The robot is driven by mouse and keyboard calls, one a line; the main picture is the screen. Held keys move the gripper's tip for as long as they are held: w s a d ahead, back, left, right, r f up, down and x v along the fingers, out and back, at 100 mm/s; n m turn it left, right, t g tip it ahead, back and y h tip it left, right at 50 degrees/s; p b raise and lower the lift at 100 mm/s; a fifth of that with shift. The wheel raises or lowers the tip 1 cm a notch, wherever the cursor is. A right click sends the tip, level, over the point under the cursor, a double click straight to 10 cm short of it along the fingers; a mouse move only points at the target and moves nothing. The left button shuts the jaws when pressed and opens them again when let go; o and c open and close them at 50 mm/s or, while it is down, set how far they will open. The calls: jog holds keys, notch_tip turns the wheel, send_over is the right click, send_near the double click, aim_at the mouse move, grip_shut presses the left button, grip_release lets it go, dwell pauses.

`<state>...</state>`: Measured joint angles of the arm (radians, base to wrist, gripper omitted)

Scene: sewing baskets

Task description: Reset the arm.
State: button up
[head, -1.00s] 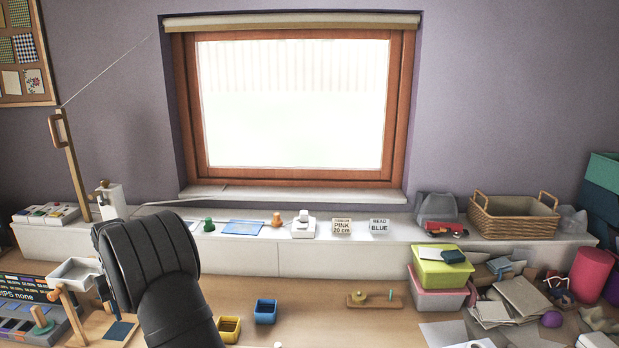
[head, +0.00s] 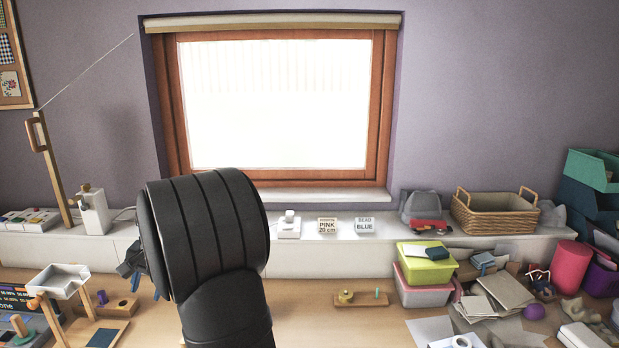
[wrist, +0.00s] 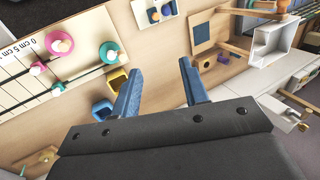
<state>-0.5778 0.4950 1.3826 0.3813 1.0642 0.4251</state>
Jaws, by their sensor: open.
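My gripper shows in the wrist view (wrist: 160,68) with its two blue fingers spread apart and nothing between them. It hangs above the wooden table, apart from the things below. In the head view my black arm rises at the centre left, and only a small dark part and blue fingers of the gripper (head: 147,285) show at its left side. A yellow bin (wrist: 118,79) and a blue bin (wrist: 102,112) stand on the table beyond and beside the left finger in the wrist view. The arm hides the table behind it in the head view.
A white tray on a wooden stand (head: 62,281) is at the left. Stacked green and pink boxes (head: 425,270) and clutter fill the right. A wicker basket (head: 496,214) stands on the ledge. Pink and teal discs (wrist: 60,43) lie by rods. Table between arm and boxes is mostly clear.

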jog(key=shift+x, duration=1.8)
jog(key=o, duration=0.4)
jog(key=shift+d+r, duration=0.1)
jog(key=shift+r, duration=0.05)
jog(key=shift+c, duration=0.2)
jog(key=o, duration=0.7)
jog(key=d+r, duration=0.2)
jog(key=shift+d+r, duration=0.15)
jog(key=shift+r, duration=0.1)
jog(key=shift+o, duration=1.2)
jog(key=shift+d+r, duration=0.2)
jog(key=shift+d, duration=0.05)
jog(key=x, duration=0.9)
jog(key=shift+a+f, duration=0.2)
jog(key=shift+f, duration=0.15)
jog(key=v, duration=1)
